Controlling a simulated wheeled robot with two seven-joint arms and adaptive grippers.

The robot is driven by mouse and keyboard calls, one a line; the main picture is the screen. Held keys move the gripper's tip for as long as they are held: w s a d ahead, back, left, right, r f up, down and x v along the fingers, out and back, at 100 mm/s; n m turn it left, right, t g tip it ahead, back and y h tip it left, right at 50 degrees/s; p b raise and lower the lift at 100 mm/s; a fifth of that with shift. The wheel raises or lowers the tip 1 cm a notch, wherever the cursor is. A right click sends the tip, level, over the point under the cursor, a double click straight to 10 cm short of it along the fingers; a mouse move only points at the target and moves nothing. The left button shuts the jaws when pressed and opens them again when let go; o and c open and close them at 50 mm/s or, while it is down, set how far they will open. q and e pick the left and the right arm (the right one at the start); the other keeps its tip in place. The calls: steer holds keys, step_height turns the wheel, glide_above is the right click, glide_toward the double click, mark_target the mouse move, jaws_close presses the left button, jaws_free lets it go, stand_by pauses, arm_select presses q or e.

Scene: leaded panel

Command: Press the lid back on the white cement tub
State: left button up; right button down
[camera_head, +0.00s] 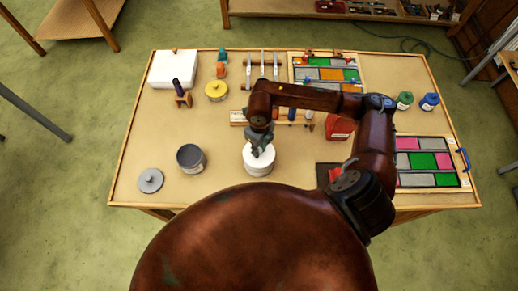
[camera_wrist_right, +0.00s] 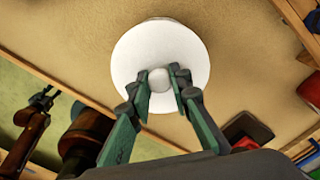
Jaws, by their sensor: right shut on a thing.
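The white cement tub (camera_head: 258,170) stands near the table's front edge, left of the middle. A round white lid (camera_wrist_right: 190,50) with a knob in its centre fills the middle of the right wrist view. My right gripper (camera_head: 262,150) reaches down over the tub. Its fingers (camera_wrist_right: 160,82) are shut on the lid's knob (camera_wrist_right: 159,78). The lid lies on or just over the tub's mouth; whether it is fully seated I cannot tell. In the wrist view, a dark part that looks like my left gripper (camera_wrist_right: 42,98) shows at the left; its jaws are unclear.
A grey tub (camera_head: 190,160) and a loose grey lid (camera_head: 150,180) are left of the white tub. A yellow tub (camera_head: 216,91) is behind. Leaded panels (camera_head: 327,74) lie at the back and right (camera_head: 425,162). A red container (camera_head: 339,127) stands behind my right arm.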

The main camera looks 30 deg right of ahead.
steer(key=c, duration=1.7)
jaws_free()
steer(key=shift+f+b, duration=0.35)
steer(key=shift+f, duration=0.05)
steer(key=shift+r, duration=0.15)
steer(key=o, duration=0.7)
steer(key=shift+c, duration=0.2)
steer(key=shift+r, duration=0.2)
